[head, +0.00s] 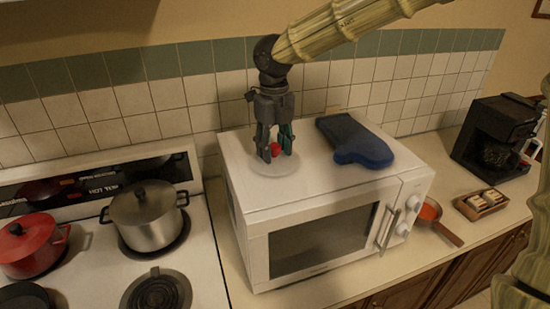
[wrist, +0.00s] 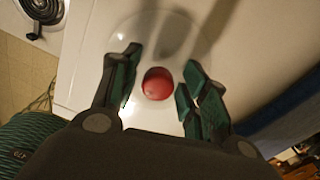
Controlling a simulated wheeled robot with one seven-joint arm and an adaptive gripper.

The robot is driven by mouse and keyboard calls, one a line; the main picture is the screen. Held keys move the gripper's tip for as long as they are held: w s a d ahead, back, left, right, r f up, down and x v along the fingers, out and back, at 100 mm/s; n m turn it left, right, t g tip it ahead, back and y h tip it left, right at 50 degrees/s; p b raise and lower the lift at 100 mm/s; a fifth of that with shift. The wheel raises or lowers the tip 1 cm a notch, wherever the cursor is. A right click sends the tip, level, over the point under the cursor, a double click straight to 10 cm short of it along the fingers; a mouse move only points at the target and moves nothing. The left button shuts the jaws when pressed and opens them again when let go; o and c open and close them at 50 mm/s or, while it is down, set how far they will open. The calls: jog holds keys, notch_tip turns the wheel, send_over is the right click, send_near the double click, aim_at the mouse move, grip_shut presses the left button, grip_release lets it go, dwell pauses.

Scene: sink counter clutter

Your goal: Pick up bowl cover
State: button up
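The bowl cover (head: 273,168) is a pale, see-through disc with a round red knob (head: 276,149). It lies on top of the white microwave, near its left side. My gripper (head: 275,153) points straight down over it, with one finger on each side of the knob. In the wrist view the red knob (wrist: 158,84) sits between the fingers (wrist: 158,92), with a gap showing on both sides. The cover's clear rim (wrist: 130,28) shows faintly around it. The gripper is open and holds nothing.
A blue oven mitt (head: 354,140) lies on the microwave (head: 330,196), right of the cover. A steel pot (head: 147,218) and a red pot (head: 30,246) stand on the stove at left. A black coffee maker (head: 497,135), a tray (head: 481,203) and an orange pan (head: 430,211) are on the right counter.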

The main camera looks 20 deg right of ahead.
jog(key=c, duration=0.7)
jog(key=shift+r, duration=0.15)
